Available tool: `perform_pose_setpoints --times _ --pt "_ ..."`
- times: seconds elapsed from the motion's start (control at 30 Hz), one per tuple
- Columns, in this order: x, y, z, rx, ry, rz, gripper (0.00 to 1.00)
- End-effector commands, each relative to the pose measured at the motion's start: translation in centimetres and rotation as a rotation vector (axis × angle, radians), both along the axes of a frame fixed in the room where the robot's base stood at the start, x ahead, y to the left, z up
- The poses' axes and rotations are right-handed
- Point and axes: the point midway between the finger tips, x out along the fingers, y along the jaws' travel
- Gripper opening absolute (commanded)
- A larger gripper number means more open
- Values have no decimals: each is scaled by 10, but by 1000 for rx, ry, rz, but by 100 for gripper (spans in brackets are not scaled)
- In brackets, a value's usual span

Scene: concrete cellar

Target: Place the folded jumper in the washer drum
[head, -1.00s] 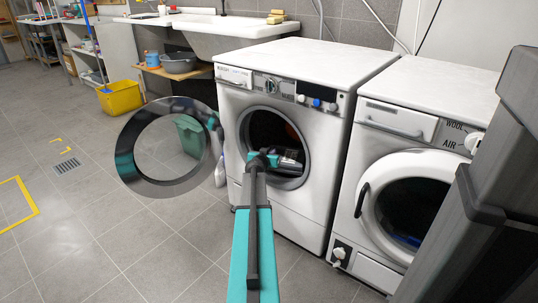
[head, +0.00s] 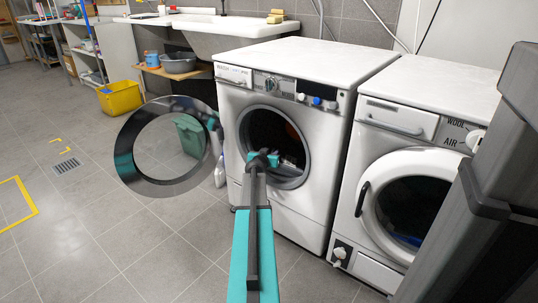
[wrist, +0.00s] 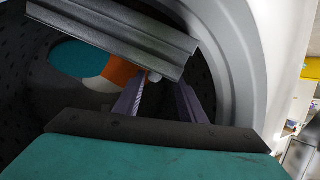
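The left washer (head: 285,215) stands with its round door (head: 125,160) swung open to the left. My gripper (head: 287,163) is at the drum mouth, with its fingers reaching just inside the rim. In the wrist view my gripper (wrist: 152,95) has its two dark fingers apart, and nothing is clamped between them. Beyond them in the dark drum (wrist: 25,95) lies a coloured piece with teal, white and orange parts (wrist: 120,72), apparently the folded jumper. A reddish-orange bit of it (head: 291,131) shows in the head view. The fingers hide part of it.
A white dryer (head: 390,210) with a shut round door stands close on the right. A green bin (head: 190,135) shows through the open door's ring. A white bottle (head: 220,172) stands by the washer. A yellow bucket (head: 120,98) stands further back. The floor at left is free.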

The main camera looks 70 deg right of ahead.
Motion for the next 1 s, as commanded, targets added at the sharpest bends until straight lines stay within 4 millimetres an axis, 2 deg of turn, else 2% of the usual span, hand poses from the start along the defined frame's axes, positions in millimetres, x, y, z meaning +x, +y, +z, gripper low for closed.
perform_pose_setpoints --times 0.53,1.0 --pt "1 1 17 0 -1 2 36" --pt "-6 48 27 0 1 1 36"
